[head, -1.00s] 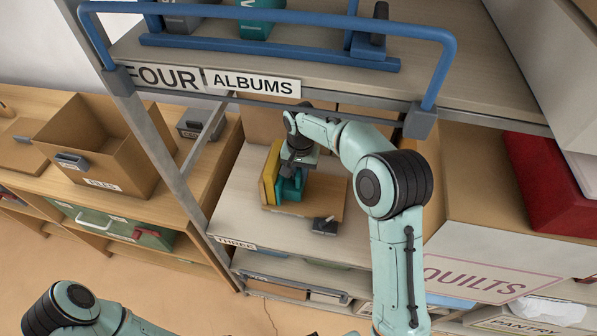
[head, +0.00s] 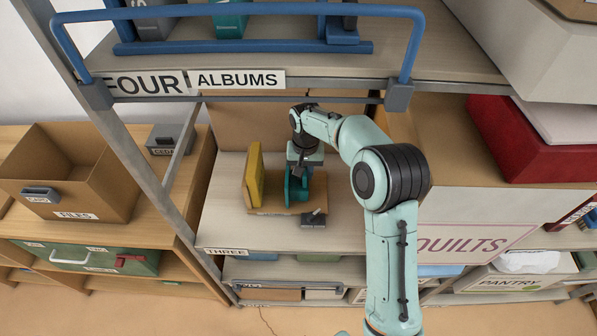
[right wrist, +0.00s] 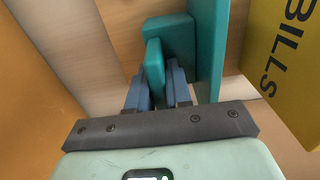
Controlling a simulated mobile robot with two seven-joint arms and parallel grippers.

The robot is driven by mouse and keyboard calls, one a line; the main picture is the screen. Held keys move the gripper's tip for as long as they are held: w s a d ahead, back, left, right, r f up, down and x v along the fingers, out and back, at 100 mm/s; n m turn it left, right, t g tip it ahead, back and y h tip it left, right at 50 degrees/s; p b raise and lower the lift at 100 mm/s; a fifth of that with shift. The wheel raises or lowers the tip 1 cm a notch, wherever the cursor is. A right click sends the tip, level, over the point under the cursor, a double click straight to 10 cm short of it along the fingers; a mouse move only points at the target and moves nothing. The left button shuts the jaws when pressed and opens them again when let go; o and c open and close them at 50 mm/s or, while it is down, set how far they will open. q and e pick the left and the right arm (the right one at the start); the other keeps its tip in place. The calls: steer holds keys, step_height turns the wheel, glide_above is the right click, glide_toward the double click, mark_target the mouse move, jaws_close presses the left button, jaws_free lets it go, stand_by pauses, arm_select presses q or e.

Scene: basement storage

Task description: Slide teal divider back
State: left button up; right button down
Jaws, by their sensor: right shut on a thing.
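The teal divider (head: 290,190) stands upright on a small wooden board (head: 275,209) on the shelf labelled THREE. A yellow binder (head: 253,175) stands to its left, with a clear gap between them. In the right wrist view the divider's flat panel (right wrist: 208,45) stands beside the binder marked BILLS (right wrist: 285,60). My right gripper (head: 300,172) reaches down over the board. Its blue fingers (right wrist: 157,88) are shut on the divider's teal grip (right wrist: 154,65). The divider's far side is partly hidden. My left gripper is out of view.
A dark grey block (head: 314,219) sits at the board's front right. The shelf FOUR (head: 420,62) with a blue rail (head: 240,10) hangs above. The QUILTS box (head: 470,225) is close on the right; a metal post (head: 140,170) stands left. Bare shelf (head: 225,200) shows left of the board.

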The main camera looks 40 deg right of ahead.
steer(key=c, duration=1.1)
jaws_free()
steer(key=shift+w, duration=0.1)
steer(key=shift+a+r, duration=0.1)
steer(key=shift+r, duration=0.05)
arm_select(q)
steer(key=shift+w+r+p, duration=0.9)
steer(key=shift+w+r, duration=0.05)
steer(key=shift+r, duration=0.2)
arm_select(e)
step_height(320, 180, up, 13)
steer(key=shift+r, duration=0.1)
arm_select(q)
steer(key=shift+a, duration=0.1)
